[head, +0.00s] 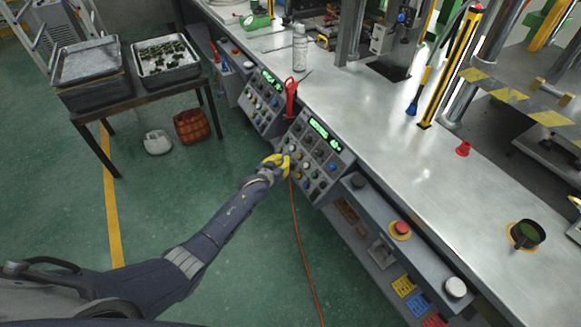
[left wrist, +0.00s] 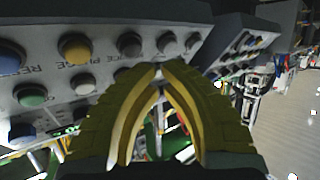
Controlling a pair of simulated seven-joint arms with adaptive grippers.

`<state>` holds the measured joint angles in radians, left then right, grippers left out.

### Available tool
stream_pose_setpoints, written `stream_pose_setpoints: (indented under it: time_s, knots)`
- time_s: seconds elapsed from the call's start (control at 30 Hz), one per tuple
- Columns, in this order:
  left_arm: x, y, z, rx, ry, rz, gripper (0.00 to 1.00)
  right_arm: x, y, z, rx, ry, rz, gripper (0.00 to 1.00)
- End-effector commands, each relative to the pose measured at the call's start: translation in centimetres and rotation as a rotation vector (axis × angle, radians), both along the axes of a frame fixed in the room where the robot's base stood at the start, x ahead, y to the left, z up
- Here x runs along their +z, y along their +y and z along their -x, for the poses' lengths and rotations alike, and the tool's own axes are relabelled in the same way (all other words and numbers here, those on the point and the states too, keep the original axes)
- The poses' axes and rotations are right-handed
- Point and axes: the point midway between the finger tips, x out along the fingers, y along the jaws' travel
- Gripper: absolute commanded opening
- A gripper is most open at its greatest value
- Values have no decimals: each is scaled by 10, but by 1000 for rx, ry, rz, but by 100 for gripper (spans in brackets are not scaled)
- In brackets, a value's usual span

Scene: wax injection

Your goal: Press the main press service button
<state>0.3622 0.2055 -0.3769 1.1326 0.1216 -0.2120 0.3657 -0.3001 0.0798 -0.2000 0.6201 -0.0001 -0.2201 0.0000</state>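A grey control panel (head: 318,150) with a green lit display and rows of coloured buttons is set in the bench front. My left gripper (head: 280,160) is at the panel's left side, over the button rows. Yellow (left wrist: 75,48), blue (left wrist: 10,55) and green (left wrist: 32,95) buttons are nearby. The labels are too unclear to pick out the service button. My right gripper is not in view.
A red emergency button (head: 401,229) is on the bench front to the right. A red cable (head: 304,240) hangs to the floor.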

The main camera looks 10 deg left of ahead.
Motion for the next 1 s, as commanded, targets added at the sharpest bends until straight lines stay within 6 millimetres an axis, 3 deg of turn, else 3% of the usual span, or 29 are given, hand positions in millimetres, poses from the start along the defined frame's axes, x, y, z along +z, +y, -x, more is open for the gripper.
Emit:
stream_pose_setpoints:
  time_s: [0.53, 1.0]
  knots:
    - [26, 24, 22, 1, 1, -1, 0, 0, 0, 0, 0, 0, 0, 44]
    - [29, 26, 24, 0, 1, 0, 0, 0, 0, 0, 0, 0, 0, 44]
